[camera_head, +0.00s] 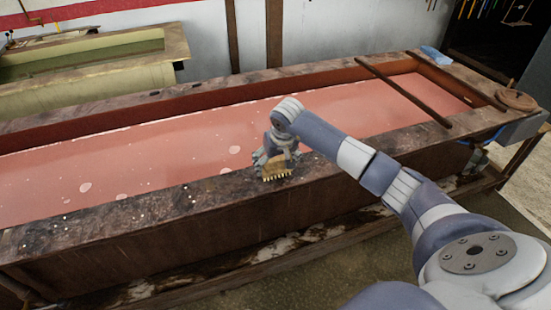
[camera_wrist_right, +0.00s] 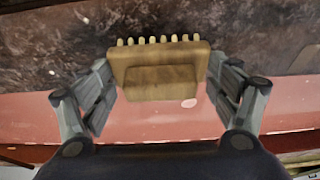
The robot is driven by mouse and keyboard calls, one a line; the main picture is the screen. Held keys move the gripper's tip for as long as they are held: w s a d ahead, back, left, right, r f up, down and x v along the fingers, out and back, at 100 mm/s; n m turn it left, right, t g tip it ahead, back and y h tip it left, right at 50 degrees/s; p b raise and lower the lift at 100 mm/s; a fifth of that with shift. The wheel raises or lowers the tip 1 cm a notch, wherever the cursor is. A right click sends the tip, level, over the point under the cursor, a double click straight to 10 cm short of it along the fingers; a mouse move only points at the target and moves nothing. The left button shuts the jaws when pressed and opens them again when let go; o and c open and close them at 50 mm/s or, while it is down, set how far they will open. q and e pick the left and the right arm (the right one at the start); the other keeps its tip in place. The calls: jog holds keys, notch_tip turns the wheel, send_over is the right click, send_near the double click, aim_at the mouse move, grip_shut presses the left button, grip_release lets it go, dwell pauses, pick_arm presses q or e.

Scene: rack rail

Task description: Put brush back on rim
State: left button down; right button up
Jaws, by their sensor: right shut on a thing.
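The brush (camera_head: 275,173) is a small yellow-brown wooden block with a row of pale bristle tufts. In the head view it is at the near rim (camera_head: 130,210) of the long trough, its bristles pointing down. I cannot tell whether they touch the rim. My right gripper (camera_head: 272,160) is shut on the brush from above. In the right wrist view the brush (camera_wrist_right: 158,70) sits between the two fingers, bristles toward the dark stained rim (camera_wrist_right: 60,35). My left gripper is not in view.
The trough holds pinkish-red liquid (camera_head: 130,155) with pale foam spots. A dark pole (camera_head: 405,90) lies across its right part. A blue cloth (camera_head: 435,55) and a round brown lid-like object (camera_head: 515,100) lie on the right end. A second yellowish trough (camera_head: 90,85) stands behind left.

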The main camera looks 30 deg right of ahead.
jog(key=shift+f+b, duration=0.2)
jog(key=shift+b, duration=0.1)
jog(key=o, duration=1.1)
jog(key=shift+r, duration=0.1)
jog(key=shift+r, duration=0.25)
jog(key=b+v, duration=0.2)
jog(key=v, duration=0.9)
jog(key=shift+s+a+r, duration=0.1)
jog(key=shift+s+r, duration=0.15)
jog(key=shift+r, duration=0.05)
